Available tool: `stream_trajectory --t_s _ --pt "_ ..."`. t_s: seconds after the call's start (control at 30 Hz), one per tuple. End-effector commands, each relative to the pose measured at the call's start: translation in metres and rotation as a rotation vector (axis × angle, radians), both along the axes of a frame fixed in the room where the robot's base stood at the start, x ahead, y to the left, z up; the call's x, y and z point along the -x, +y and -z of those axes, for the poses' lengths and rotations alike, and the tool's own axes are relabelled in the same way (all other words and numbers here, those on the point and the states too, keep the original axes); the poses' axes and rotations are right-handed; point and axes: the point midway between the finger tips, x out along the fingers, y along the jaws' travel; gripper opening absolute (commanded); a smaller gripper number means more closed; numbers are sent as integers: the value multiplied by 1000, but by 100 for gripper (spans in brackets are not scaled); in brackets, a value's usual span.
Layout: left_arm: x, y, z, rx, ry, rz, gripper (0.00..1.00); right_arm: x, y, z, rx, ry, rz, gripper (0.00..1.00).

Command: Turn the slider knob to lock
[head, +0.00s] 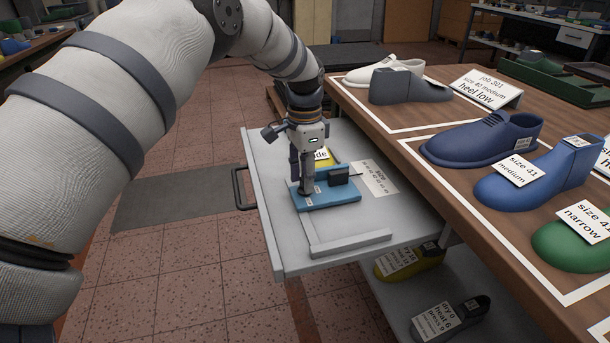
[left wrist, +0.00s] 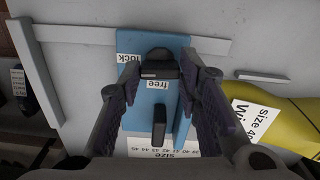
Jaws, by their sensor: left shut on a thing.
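A blue slider block (head: 345,193) lies on the pull-out tray; it also shows in the left wrist view (left wrist: 131,42). Its black knob (left wrist: 160,56) sits between my fingertips, with the label "free" (left wrist: 158,83) just below it and the label "lock" (left wrist: 129,58) to its left. The knob's bar lies across the picture, close to "free". My left gripper (head: 305,190) points down and is shut on the knob (left wrist: 158,72). In the head view the fingers mostly hide the knob. A black upright piece (head: 339,176) stands on the block. My right gripper is not in view.
The grey tray (head: 283,250) has raised strips and a printed size card (head: 374,178). A yellow last (left wrist: 285,118) lies beside the block. The wooden bench (head: 430,205) at right holds several labelled lasts. A lower shelf under the tray holds more.

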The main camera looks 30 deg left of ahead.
Motion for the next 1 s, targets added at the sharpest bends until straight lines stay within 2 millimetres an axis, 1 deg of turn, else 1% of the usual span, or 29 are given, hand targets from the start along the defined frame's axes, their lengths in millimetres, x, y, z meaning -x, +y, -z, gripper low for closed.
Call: stream_trajectory --t_s 0.33,0.83,0.87,0.9,0.93,1.0 --pt "0 0 0 -1 1 105 4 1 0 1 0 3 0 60" --pt "-1 -1 0 1 -2 119 4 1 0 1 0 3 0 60" --pt "-1 -1 0 1 -2 119 38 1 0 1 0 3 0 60" --pt "-1 -1 0 1 -2 118 47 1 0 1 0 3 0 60" --pt "-1 -1 0 0 -2 118 52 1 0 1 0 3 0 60" --pt "-1 -1 0 0 -2 117 52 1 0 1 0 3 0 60"
